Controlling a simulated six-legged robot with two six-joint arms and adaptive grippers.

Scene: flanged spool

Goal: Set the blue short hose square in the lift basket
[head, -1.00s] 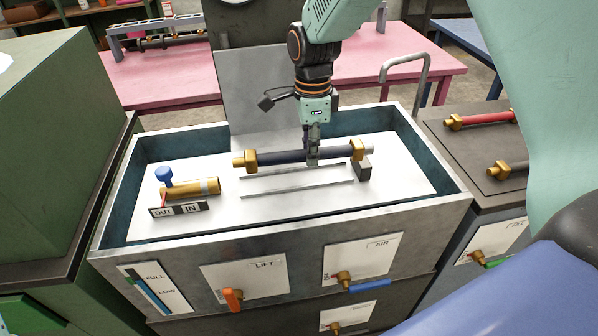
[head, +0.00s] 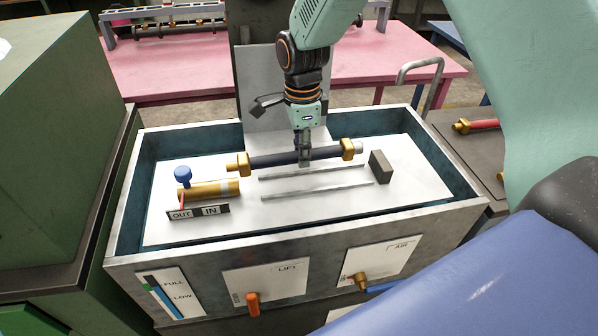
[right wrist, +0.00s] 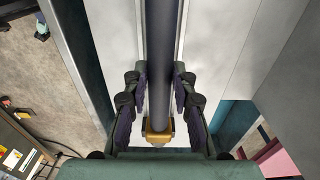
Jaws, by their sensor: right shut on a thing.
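The blue short hose (head: 275,158) is a dark navy tube with a brass nut at each end. My right gripper (head: 305,160) comes down from above and is shut around it near mid-length. The hose lies roughly parallel to two thin rails (head: 315,193) on the white plate of the lift basket (head: 420,190), on their far side in the picture. I cannot tell whether it touches the plate. In the right wrist view the hose (right wrist: 160,50) runs between the fingers (right wrist: 160,105), with one brass nut (right wrist: 158,137) below. My left gripper is not in view.
A dark block (head: 381,167) stands on the plate, right of the hose. A brass cylinder (head: 212,190) with a blue knob and an OUT/IN label (head: 198,212) are at left. The grey tank rim (head: 300,238) surrounds the plate. A red hose (head: 484,124) lies at right.

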